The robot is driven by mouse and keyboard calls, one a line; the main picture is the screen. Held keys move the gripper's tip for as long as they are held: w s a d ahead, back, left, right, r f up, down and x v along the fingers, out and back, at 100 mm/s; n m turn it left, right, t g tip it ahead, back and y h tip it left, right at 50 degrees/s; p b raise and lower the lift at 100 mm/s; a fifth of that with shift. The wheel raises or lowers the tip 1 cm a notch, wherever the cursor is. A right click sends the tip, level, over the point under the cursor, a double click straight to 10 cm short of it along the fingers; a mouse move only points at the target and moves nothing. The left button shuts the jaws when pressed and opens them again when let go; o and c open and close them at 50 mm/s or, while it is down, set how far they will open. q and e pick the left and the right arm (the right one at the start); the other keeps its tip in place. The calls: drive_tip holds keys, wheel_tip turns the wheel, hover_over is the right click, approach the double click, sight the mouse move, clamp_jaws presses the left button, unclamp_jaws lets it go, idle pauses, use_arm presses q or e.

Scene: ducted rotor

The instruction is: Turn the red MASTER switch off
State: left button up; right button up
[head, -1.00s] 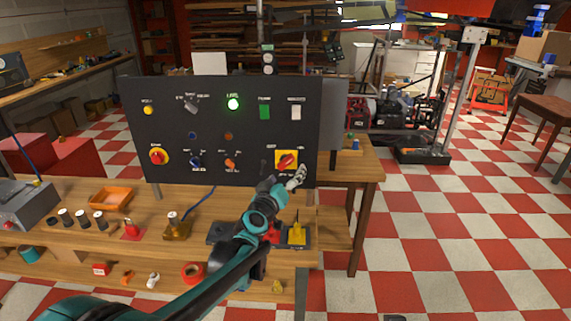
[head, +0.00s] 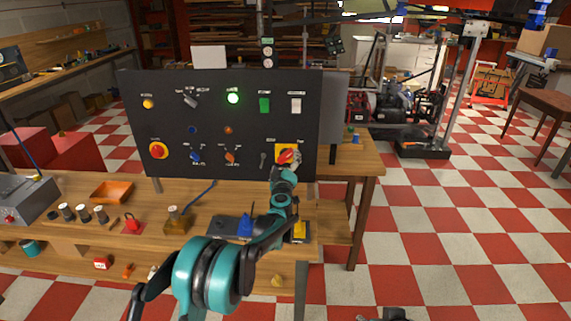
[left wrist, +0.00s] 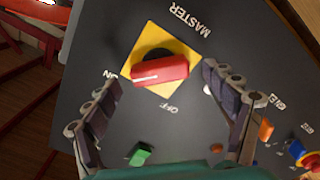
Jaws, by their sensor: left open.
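The red MASTER switch (head: 285,155) sits on a yellow square plate at the lower right of the black panel (head: 210,125). In the head view my left gripper (head: 289,164) partly covers the switch.
The panel also bears a lit green lamp (head: 233,98), a red knob on yellow (head: 158,150), blue and orange selectors, and a green rocker (head: 264,105). The workbench (head: 120,238) below holds an orange tray (head: 112,192) and small parts.

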use_arm(q)
drive_tip(key=shift+w, duration=0.45)
drive_tip(key=c, duration=1.1)
